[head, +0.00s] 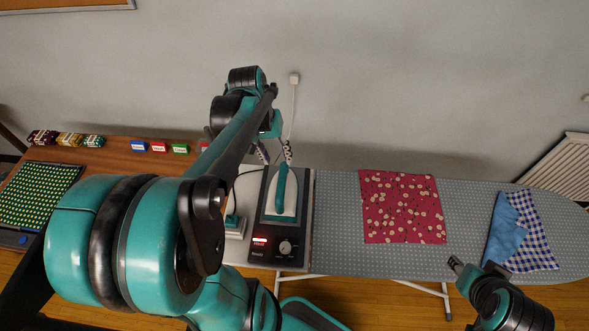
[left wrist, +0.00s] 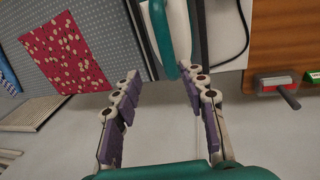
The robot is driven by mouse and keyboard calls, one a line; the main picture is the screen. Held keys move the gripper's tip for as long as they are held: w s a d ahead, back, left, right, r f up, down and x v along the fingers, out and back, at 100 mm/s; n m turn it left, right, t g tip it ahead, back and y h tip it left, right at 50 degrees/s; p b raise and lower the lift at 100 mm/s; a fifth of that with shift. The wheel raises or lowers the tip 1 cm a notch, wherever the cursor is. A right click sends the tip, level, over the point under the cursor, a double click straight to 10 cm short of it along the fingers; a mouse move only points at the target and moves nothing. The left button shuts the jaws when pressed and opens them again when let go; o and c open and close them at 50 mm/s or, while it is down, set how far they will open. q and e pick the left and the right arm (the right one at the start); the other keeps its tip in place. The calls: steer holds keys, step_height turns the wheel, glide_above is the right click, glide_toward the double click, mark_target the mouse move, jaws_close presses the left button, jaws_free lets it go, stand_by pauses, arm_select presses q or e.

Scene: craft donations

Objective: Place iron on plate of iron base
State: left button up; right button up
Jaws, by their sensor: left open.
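The iron (head: 283,196), white with a teal handle, is on the black iron base (head: 264,244) in the head view. It appears to rest flat on the plate, its length running away from me. In the left wrist view the iron (left wrist: 181,22) shows at the top, just beyond the fingertips. My left gripper (head: 275,152) is open and empty at the far end of the iron; its spread fingers also show in the left wrist view (left wrist: 162,76). The iron is not between the fingers. My right gripper (head: 473,267) is at the front edge of the ironing board, its jaws unclear.
The grey dotted ironing board (head: 338,225) holds a red floral cloth (head: 402,207) and folded blue cloths (head: 522,232). A cord runs to a wall socket (head: 294,78). A white-and-teal item (head: 235,224) beside the base is partly hidden by my left arm. A wooden table (head: 130,160) stands left.

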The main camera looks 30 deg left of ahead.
arm_select(q)
steer(key=s+d+r+m+t, duration=0.1)
steer(key=d+m+t, duration=0.1)
steer(key=d, duration=0.6)
steer(key=s+d+r+m+t+y, duration=0.1)
steer(key=s+d+m+t, duration=0.1)
steer(key=d, duration=0.6)
steer(key=shift+s+d+m+t+y, duration=0.3)
steer(key=shift+m+t, duration=0.4)
steer(key=shift+t, duration=0.2)
